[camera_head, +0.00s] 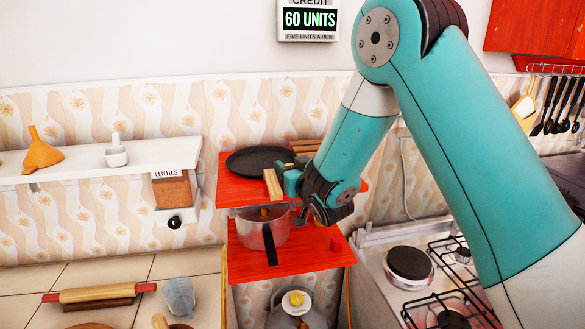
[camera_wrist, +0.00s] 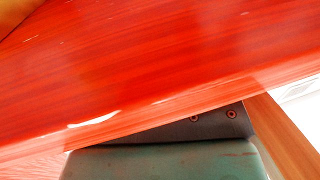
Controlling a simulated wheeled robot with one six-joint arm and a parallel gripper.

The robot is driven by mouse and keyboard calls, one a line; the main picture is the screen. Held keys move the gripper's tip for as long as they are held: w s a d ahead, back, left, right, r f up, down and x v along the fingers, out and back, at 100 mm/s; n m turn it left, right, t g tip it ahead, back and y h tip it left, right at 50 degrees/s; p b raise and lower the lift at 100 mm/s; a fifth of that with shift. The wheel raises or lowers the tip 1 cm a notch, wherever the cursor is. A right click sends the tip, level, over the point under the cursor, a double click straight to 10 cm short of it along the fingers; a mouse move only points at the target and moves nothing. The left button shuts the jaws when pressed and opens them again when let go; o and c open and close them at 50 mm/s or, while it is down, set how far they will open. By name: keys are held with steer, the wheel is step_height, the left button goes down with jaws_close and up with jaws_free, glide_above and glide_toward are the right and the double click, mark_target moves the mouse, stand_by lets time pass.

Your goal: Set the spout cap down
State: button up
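My gripper (camera_head: 288,181) is at the front edge of the upper red shelf (camera_head: 235,191), beside a short wooden piece (camera_head: 272,184) that looks like a handle. I cannot tell whether it touches this piece. The fingertips are not clear, so I cannot tell whether the gripper is open or shut. In the wrist view, the glossy red surface (camera_wrist: 150,75) fills most of the picture, very close, with a teal part of mine along the bottom. I cannot make out a spout cap in either view. The lentils dispenser (camera_head: 173,190) has a dark spout at its bottom.
A black pan (camera_head: 258,160) lies on the upper shelf. A white shelf (camera_head: 75,168) holds an orange funnel (camera_head: 42,153). The stove (camera_head: 408,263) is at right.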

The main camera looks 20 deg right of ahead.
steer(key=shift+r, duration=0.2)
steer(key=s+b, duration=1.2)
steer(key=shift+d, duration=0.2)
